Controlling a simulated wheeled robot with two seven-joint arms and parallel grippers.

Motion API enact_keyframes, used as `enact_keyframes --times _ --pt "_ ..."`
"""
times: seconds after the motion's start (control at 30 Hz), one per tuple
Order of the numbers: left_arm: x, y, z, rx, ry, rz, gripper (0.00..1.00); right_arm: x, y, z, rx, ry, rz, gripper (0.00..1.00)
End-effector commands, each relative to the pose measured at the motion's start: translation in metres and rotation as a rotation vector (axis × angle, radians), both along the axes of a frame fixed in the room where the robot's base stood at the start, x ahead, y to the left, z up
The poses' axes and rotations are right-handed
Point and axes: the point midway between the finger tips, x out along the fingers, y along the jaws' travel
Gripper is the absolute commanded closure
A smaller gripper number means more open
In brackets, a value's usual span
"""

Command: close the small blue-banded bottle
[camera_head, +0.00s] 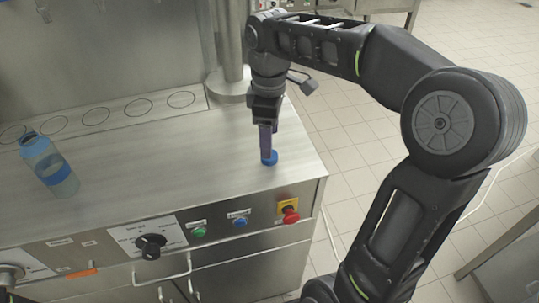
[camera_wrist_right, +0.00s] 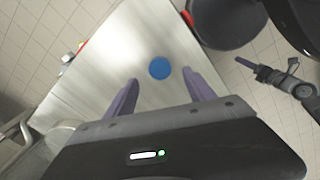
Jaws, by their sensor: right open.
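A small translucent blue bottle (camera_head: 48,165) with a blue band stands at the left of the steel counter; its top is hard to make out. A round blue cap (camera_head: 269,157) lies on the counter near its right edge. My right gripper (camera_head: 268,148) points down just above the cap. In the right wrist view the cap (camera_wrist_right: 160,68) lies ahead of and between the two purple fingers (camera_wrist_right: 164,84), which are apart with nothing held. My left gripper does not show clearly in the head view.
The steel counter (camera_head: 190,165) is clear between bottle and cap. A row of marked circles (camera_head: 138,107) runs along its back. A column (camera_head: 230,60) stands behind my gripper. A dial (camera_head: 150,246), buttons and a red emergency stop (camera_head: 290,215) line the front panel.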

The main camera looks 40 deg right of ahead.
Motion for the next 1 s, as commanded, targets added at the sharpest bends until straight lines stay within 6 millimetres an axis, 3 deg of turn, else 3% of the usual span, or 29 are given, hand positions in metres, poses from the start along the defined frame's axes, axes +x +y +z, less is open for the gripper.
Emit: enact_keyframes --times 0.43,1.0 --pt "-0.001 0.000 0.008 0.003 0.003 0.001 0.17 -0.001 -0.001 -0.049 0.000 0.003 0.001 0.37" --pt "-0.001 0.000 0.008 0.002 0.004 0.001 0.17 -0.001 -0.001 -0.051 0.000 0.001 0.000 0.37"
